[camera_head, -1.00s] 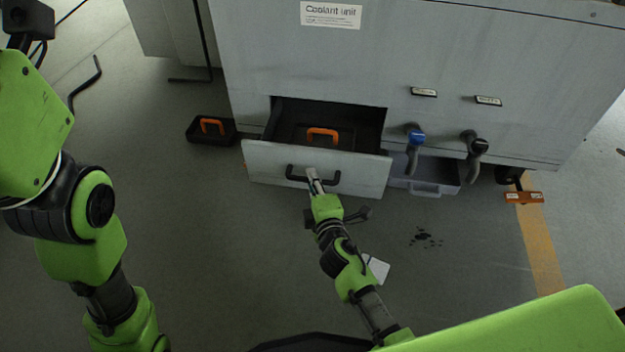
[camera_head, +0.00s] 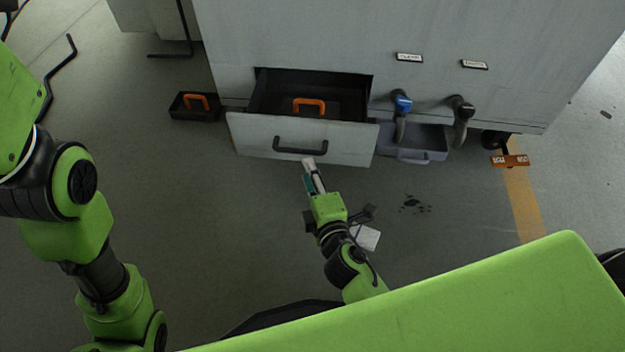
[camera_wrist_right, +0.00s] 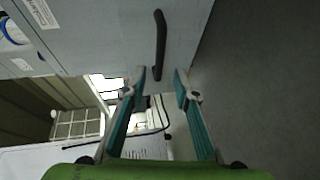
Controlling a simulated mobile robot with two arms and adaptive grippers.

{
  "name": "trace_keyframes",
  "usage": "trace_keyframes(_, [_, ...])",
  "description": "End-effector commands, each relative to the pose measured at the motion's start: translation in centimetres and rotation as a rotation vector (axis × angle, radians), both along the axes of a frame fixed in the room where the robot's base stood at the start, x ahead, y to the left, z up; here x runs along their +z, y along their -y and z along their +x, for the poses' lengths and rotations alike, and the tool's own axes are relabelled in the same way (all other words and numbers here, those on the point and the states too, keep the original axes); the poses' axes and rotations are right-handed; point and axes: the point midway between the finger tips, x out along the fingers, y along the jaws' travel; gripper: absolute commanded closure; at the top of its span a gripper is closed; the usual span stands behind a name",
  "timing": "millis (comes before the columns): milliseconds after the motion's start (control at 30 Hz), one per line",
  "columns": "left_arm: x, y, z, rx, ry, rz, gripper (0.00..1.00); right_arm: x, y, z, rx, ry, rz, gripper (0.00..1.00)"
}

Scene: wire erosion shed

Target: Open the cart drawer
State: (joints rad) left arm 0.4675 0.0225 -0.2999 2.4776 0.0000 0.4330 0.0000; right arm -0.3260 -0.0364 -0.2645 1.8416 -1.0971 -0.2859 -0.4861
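The cart drawer (camera_head: 250,138) is a light grey front with a black bar handle (camera_head: 300,149), and it stands pulled out from the grey coolant unit (camera_head: 290,40). A dark box with an orange handle (camera_head: 309,103) sits inside it. My right gripper (camera_head: 308,163) is just in front of the drawer, below the handle and apart from it. In the right wrist view the two teal fingers (camera_wrist_right: 160,84) are spread with nothing between them, and the black handle (camera_wrist_right: 160,45) lies beyond their tips. My left arm shows at the left; its gripper is out of view.
A dark tray with an orange handle (camera_head: 195,104) lies on the floor left of the drawer. A grey open bin (camera_head: 428,140) and two hose nozzles, one blue (camera_head: 402,104), are to the right. An orange block (camera_head: 510,161) is by a caster. Floor before the drawer is mostly clear.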

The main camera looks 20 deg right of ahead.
Motion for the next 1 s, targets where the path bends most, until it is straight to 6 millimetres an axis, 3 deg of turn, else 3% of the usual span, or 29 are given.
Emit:
trace_keyframes(233, [0.0,0.0,0.0,0.000,0.000,0.000,0.60,0.4,0.0,-2.3,0.000,0.000,0.001,0.72])
trace_keyframes(833, [0.0,0.0,0.0,0.000,0.000,-0.001,0.60,0.5,0.0,-2.5,0.001,0.001,0.002,0.72])
trace_keyframes(933, [0.1,0.0,0.3,0.000,-0.012,-0.001,0.60,1.8,-0.5,-2.3,0.016,0.019,0.035,0.72])
trace_keyframes(1000, [0.2,-0.1,0.9,-0.002,-0.031,-0.002,0.60,4.3,-1.4,-2.1,0.051,0.056,0.102,0.72])
